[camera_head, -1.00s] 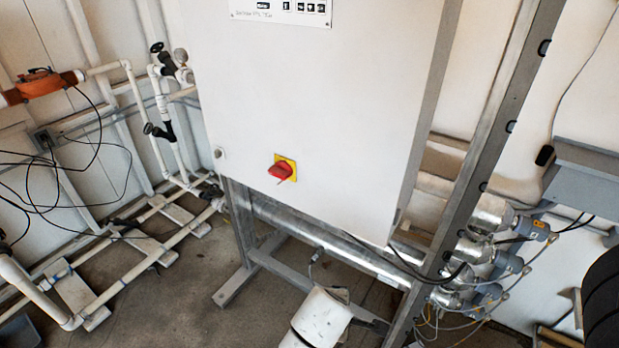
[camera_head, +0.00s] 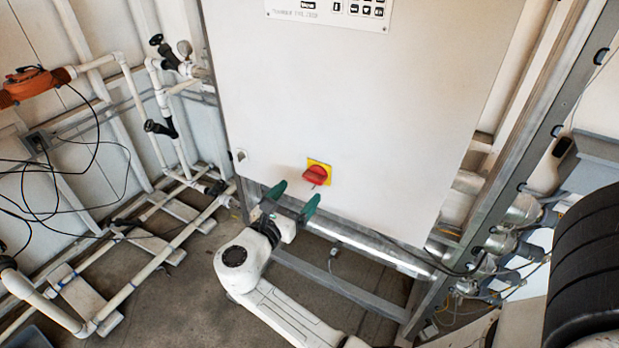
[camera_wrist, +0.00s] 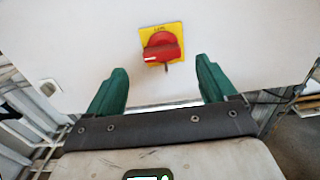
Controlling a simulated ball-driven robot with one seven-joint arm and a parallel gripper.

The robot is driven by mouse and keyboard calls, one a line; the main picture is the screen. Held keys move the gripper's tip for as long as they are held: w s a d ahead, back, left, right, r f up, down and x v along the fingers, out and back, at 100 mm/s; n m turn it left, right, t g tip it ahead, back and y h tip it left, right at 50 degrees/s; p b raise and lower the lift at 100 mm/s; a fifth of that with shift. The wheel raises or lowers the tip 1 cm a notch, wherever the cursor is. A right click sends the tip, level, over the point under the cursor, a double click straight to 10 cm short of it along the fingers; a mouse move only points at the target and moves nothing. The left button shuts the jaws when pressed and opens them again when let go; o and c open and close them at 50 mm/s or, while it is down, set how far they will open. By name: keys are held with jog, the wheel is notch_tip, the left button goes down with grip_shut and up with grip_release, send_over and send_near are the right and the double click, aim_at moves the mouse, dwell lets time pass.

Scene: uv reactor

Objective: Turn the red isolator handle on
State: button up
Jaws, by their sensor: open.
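The red isolator handle (camera_head: 316,175) sits on a yellow square plate (camera_head: 325,164) low on the front of a white cabinet (camera_head: 350,95). In the wrist view the red handle (camera_wrist: 161,48) lies roughly level across its yellow plate (camera_wrist: 148,32), tilted slightly. My gripper (camera_head: 294,195) has green fingers and is open and empty, just below and left of the handle in the head view. In the wrist view my gripper (camera_wrist: 163,80) has its fingers spread wide on either side below the handle, not touching it.
A control panel (camera_head: 330,8) is at the cabinet's top. White pipes with black valves (camera_head: 160,127) and an orange part (camera_head: 30,85) stand at the left. A metal frame (camera_head: 545,130) and silver fittings (camera_head: 500,243) are at the right. The cabinet front around the handle is clear.

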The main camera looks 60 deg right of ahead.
aim_at(313, 180)
jog(key=d, duration=0.4)
jog(key=d+p, duration=0.1)
jog(key=d, duration=0.1)
jog(key=shift+s+d, duration=0.25)
jog(key=shift+s, duration=0.05)
jog(key=shift+c, duration=0.5)
jog(key=c, duration=1)
jog(key=shift+o, duration=0.2)
jog(key=m+b, duration=0.4)
jog(key=m, duration=0.1)
jog(key=shift+s+f+m, duration=0.1)
jog(key=shift+m, duration=0.2)
jog(key=m+b, duration=0.3)
jog(key=m, duration=0.1)
jog(key=shift+s+m, duration=0.1)
jog(key=shift+m, duration=0.3)
